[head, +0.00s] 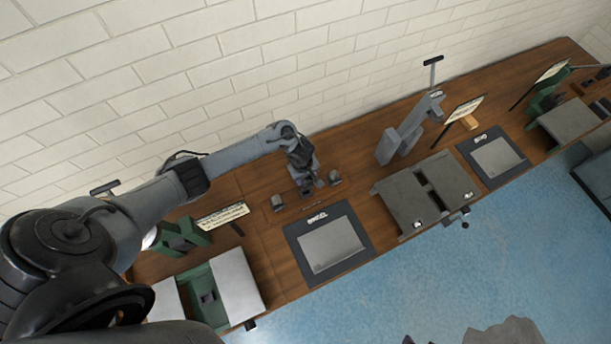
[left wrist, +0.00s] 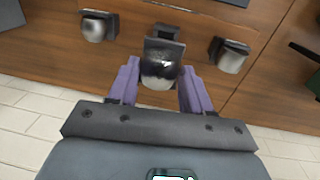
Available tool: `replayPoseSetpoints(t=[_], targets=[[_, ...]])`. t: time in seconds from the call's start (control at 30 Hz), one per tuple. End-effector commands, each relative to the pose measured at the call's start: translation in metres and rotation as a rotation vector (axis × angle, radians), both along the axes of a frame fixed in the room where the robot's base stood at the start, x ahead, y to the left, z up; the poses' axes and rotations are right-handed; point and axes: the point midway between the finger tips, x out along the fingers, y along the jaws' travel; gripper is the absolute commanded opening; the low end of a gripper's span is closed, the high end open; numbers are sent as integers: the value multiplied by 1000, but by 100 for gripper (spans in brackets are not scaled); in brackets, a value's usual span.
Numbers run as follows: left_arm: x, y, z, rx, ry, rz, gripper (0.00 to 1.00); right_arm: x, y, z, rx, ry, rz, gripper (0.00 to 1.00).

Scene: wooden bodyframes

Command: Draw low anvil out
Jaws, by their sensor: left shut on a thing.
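Three small metal anvils, rounded and shiny with dark block-like parts, sit in a row in a wooden holder on the bench. In the head view one anvil (head: 278,202) is left of my left gripper (head: 310,186) and another anvil (head: 334,178) is right of it. In the left wrist view the outer anvils show at left (left wrist: 97,27) and right (left wrist: 231,56). The middle anvil (left wrist: 160,68) is between the purple fingers of my left gripper (left wrist: 157,84), which is shut on it. No readable label tells which anvil is the low one. My right gripper is not in view.
A dark mat with a grey panel (head: 330,246) lies just in front of the holder. A grey machine (head: 420,195) stands to the right, and a green machine with a pale table (head: 238,282) to the left. A brick wall (head: 230,75) runs close behind the bench.

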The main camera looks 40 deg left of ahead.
Motion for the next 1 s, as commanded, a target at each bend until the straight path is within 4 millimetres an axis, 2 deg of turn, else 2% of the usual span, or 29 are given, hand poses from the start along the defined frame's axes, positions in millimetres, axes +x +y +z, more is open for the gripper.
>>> replayPoseSetpoints(t=[0.2,0.6,1.0], targets=[[0,-1,3,-5,-8,0,0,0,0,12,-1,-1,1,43],[1,-1,-34,-4,-8,0,0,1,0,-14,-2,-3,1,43],[1,-1,-54,-3,-8,0,0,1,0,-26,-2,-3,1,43]])
